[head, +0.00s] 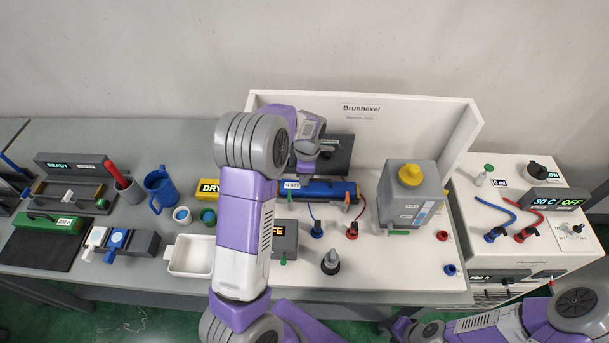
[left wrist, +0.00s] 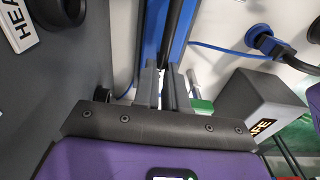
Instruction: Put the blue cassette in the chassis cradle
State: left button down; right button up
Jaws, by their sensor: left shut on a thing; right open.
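The blue cassette (head: 325,189) is a long blue bar lying left to right on the white chassis (head: 390,275). In the left wrist view its blue body (left wrist: 178,40) runs up from my fingers. My left gripper (left wrist: 163,88) is shut on it near its left end; in the head view my own wrist mostly hides those fingers. Orange-brown pieces of the cradle (head: 347,198) show at the bar. I cannot tell whether the cassette rests fully in the cradle or sits slightly above it. My right arm is at the lower right, its fingertips out of view.
A grey box with a yellow knob (head: 411,174) stands right of the cassette. The SAFE box (head: 287,238) and plugs with cables (head: 317,230) are in front. A green cassette (head: 48,222), blue mug (head: 159,187) and white tray (head: 190,256) are on the left.

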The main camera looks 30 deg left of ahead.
pick_arm(q)
jog(key=c, duration=1.1)
grip_release()
jog(key=r, duration=0.7)
jog(key=shift+w+d+r, duration=0.15)
jog(key=shift+d+r, duration=0.05)
jog(key=shift+r, duration=0.1)
